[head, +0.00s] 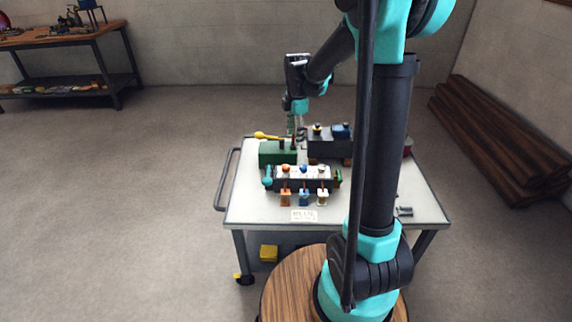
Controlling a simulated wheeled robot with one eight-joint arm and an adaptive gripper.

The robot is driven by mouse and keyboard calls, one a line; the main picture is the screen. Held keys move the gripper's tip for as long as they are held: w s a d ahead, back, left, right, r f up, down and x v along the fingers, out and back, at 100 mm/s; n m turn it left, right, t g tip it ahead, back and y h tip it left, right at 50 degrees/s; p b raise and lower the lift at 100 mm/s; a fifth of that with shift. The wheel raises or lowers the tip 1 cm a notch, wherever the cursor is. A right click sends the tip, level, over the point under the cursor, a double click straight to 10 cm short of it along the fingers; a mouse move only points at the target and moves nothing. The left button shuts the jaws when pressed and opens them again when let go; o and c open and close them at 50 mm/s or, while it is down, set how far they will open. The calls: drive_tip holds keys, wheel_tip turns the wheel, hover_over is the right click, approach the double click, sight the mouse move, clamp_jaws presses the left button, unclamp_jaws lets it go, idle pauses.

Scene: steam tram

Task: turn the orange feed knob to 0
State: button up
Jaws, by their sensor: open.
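On the trolley top stands a dark control block (318,184) with a light top. Three knobs sit along it: an orange knob (286,168) at the left, a blue one (304,168) in the middle and a whitish one (321,168) at the right. Matching orange, blue and white pieces stand at its front. The orange knob's setting and any scale are too small to read. My gripper (294,124) points down beyond the block, above the back of the trolley, apart from the orange knob. It is open, with nothing visible in it.
A green box (278,152) with a yellow lever (268,136) and a dark box with a blue part (330,142) stand behind the block. A white label (304,215) lies at the front of the trolley top (252,208). My arm hides part of its right side.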

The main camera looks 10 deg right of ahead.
sight(286, 166)
drive_tip(key=w+a+f+n, duration=0.1)
drive_tip(key=w+a+n, duration=0.2)
drive_tip(key=w+n, duration=0.2)
drive_tip(key=shift+g, duration=0.4)
wheel_tip(286, 166, down, 17)
drive_tip(key=shift+w+d+f, duration=0.1)
drive_tip(key=shift+d, duration=0.05)
drive_tip(key=shift+c, duration=0.3)
drive_tip(key=c, duration=1.1)
